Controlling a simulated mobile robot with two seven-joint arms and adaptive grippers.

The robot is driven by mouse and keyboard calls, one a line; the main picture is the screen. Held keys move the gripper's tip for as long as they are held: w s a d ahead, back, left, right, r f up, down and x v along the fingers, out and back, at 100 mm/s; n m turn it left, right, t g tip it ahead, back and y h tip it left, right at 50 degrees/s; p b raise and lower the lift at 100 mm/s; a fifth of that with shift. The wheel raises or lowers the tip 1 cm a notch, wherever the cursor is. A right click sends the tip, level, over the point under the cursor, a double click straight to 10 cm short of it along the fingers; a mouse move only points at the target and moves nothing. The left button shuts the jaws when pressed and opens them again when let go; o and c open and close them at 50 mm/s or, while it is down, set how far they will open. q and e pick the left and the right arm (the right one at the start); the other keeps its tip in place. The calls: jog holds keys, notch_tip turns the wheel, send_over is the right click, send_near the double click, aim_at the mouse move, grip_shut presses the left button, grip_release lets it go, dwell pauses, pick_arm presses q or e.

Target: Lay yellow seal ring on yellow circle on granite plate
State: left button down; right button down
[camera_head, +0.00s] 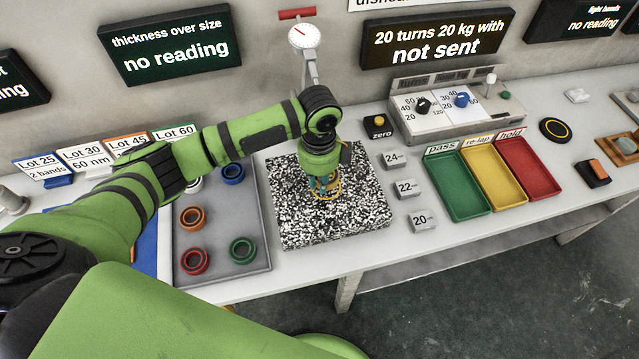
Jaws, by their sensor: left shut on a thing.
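The granite plate (290,225), a black-and-white speckled slab, lies in the middle of the bench. My left gripper (325,187) points down over the middle of the plate and is shut on the yellow seal ring (327,196). The ring is at or just above the plate's surface; I cannot tell if it touches. The yellow circle is not clearly distinct from the ring, as the gripper and ring cover that spot. My right gripper is not in view.
Left of the plate, a grey tray (222,268) holds several seal rings, including a green ring (242,250) and a blue ring (232,173). Weight blocks (407,188) stand right of the plate. Further right are a green bin (457,186), a yellow bin and a red bin.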

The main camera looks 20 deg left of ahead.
pick_arm(q)
notch_tip(320, 180, down, 2)
jog(key=shift+f+p, duration=0.15)
jog(key=shift+p, duration=0.15)
jog(key=shift+f, duration=0.25)
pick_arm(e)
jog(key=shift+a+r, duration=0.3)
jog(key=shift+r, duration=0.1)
pick_arm(q)
jog(key=shift+f, duration=0.2)
jog(key=c, duration=1.2)
grip_release()
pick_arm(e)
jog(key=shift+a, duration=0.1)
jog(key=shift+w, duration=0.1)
pick_arm(q)
notch_tip(320, 180, up, 12)
jog(key=shift+s+r+b, duration=0.1)
jog(key=shift+r+b, duration=0.1)
jog(key=shift+b, duration=0.65)
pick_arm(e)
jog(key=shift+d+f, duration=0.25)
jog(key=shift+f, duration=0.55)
